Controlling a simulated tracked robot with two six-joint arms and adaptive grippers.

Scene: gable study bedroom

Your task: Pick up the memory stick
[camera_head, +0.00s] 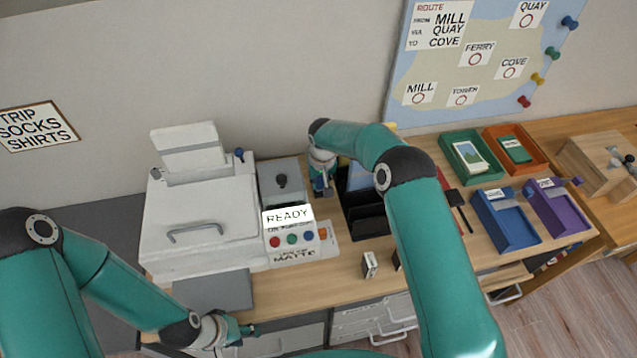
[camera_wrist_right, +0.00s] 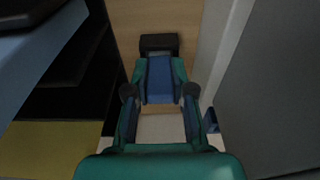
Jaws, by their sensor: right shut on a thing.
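My right gripper (camera_head: 322,188) reaches down at the back of the desk, between the printer's side and a black tray. In the right wrist view its fingers (camera_wrist_right: 160,78) are shut on a small blue block (camera_wrist_right: 160,86), which looks like the memory stick. A black piece (camera_wrist_right: 158,43) shows just beyond the block; I cannot tell whether it is part of the stick. In the head view the stick is too small to make out at the gripper. My left gripper (camera_head: 240,332) is low at the desk's front edge, and its jaw opening is unclear.
A white printer (camera_head: 200,215) with a READY panel (camera_head: 288,215) stands to the left. The black tray (camera_head: 365,222) is close right of my right gripper. Green (camera_head: 447,141), orange (camera_head: 493,137), blue (camera_head: 517,233) and purple (camera_head: 562,218) trays stand further right.

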